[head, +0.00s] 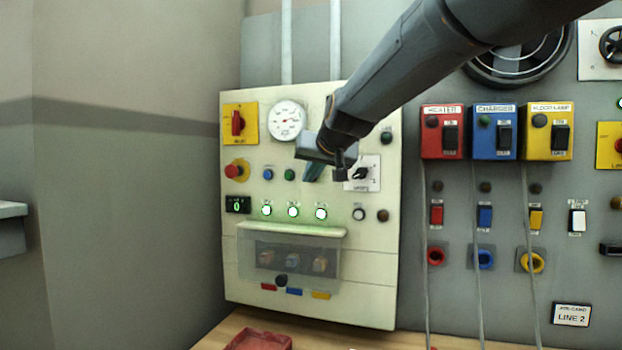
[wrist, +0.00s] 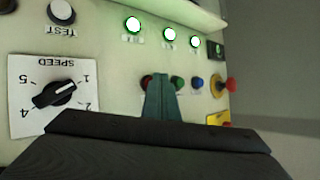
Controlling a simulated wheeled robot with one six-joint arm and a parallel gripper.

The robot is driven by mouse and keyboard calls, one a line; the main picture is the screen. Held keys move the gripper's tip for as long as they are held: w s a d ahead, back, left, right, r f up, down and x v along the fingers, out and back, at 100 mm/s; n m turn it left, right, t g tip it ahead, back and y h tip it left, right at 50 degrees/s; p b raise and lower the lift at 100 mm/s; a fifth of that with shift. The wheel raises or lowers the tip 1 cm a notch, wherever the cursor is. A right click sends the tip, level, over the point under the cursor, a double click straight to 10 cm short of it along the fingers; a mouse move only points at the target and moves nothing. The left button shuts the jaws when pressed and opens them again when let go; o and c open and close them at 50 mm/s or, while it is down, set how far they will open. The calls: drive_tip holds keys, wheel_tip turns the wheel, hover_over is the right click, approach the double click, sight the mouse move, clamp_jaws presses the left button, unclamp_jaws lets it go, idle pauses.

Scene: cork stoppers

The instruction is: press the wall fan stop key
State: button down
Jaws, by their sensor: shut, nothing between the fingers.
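The cream control panel (head: 360,270) carries a row with a blue button (head: 268,174) and a green button (head: 289,174). My gripper (head: 312,172) is in front of this row, just right of the green button, with its teal fingers shut and empty. In the wrist view, which is upside down, the fingertips (wrist: 161,78) overlap a dark red button (wrist: 146,80), partly hidden, beside the green button (wrist: 177,83) and blue button (wrist: 197,82). The red button is hidden in the head view. No stop label is readable, and I cannot tell whether the fingers touch the panel.
The speed dial (head: 361,173) is close right of my gripper. A red mushroom button (head: 233,171) is farther left. Three lit green-rimmed lamps (head: 293,211) and a clear-covered box (head: 292,258) lie below. The wall fan (head: 515,60) is at upper right.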

idle(0.5)
drive_tip(key=shift+s+a+p, duration=0.25)
drive_tip(key=shift+s+p, duration=0.15)
drive_tip(key=shift+s, duration=0.3)
drive_tip(key=s+p, duration=0.1)
drive_tip(key=s+a+p, duration=0.1)
drive_tip(key=s+p, duration=0.2)
drive_tip(key=p, duration=0.1)
drive_tip(key=shift+s+a, duration=0.4)
idle(0.4)
